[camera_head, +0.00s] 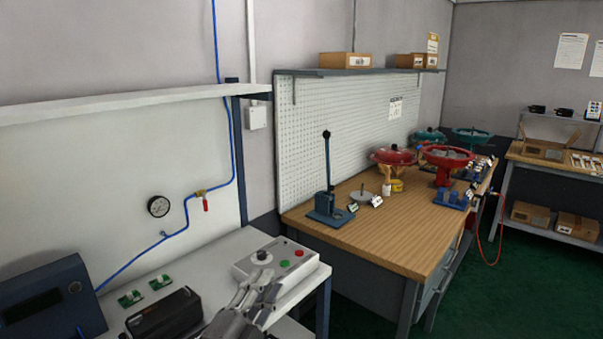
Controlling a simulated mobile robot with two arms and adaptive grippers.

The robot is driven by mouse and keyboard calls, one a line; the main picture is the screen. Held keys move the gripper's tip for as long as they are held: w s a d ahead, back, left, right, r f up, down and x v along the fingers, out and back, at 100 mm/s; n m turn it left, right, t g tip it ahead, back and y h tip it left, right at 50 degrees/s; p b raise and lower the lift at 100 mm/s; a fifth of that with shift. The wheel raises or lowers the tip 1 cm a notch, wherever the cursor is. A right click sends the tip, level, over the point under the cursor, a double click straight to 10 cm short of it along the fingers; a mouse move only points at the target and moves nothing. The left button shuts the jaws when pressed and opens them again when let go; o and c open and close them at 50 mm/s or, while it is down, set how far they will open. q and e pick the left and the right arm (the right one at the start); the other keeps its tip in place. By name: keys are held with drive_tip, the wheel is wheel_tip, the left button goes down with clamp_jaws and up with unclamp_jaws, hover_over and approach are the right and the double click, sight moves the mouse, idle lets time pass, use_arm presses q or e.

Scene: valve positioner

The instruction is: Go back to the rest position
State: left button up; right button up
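My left gripper (262,277) reaches in from the bottom of the head view. Its grey fingers overlap the front edge of a light grey control box (308,270) on the near bench. The box has a red button (299,253), a green button (285,263) and a dark knob (262,255). The fingertips show just below the knob; I cannot tell whether they touch the box. The finger gap is too small to judge, and I see nothing held. My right gripper is not in view.
A black device (164,315), green circuit boards (160,282) and a dark blue unit (48,301) crowd the near bench (222,252). A wooden workbench (400,240) with red valve actuators (447,157) stands to the right. Green floor (520,290) is clear at lower right.

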use_arm(q)
drive_tip(key=s+a+f+n+g+y, duration=0.35)
drive_tip(key=s+a+f+n, duration=0.2)
drive_tip(key=f, duration=0.25)
drive_tip(key=s+a+f+n+g+y, duration=0.3)
drive_tip(key=s+a+f+n+y, duration=0.2)
drive_tip(key=f+n, duration=0.25)
drive_tip(key=s+a+f+n+g, duration=0.15)
drive_tip(key=s+f+g, duration=0.4)
drive_tip(key=s, duration=0.55)
drive_tip(key=s+a+f+n+g, duration=0.1)
drive_tip(key=s+f+n+g, duration=0.4)
drive_tip(key=s, duration=0.6)
wheel_tip(320, 180, down, 26)
drive_tip(key=s+f+m, duration=0.1)
drive_tip(key=s+m, duration=0.1)
drive_tip(key=m, duration=0.1)
drive_tip(key=s+a+f+g, duration=0.1)
drive_tip(key=s+a+f, duration=0.2)
drive_tip(key=s+f, duration=1.2)
drive_tip(key=shift+s+f, duration=0.3)
drive_tip(key=shift+s, duration=0.35)
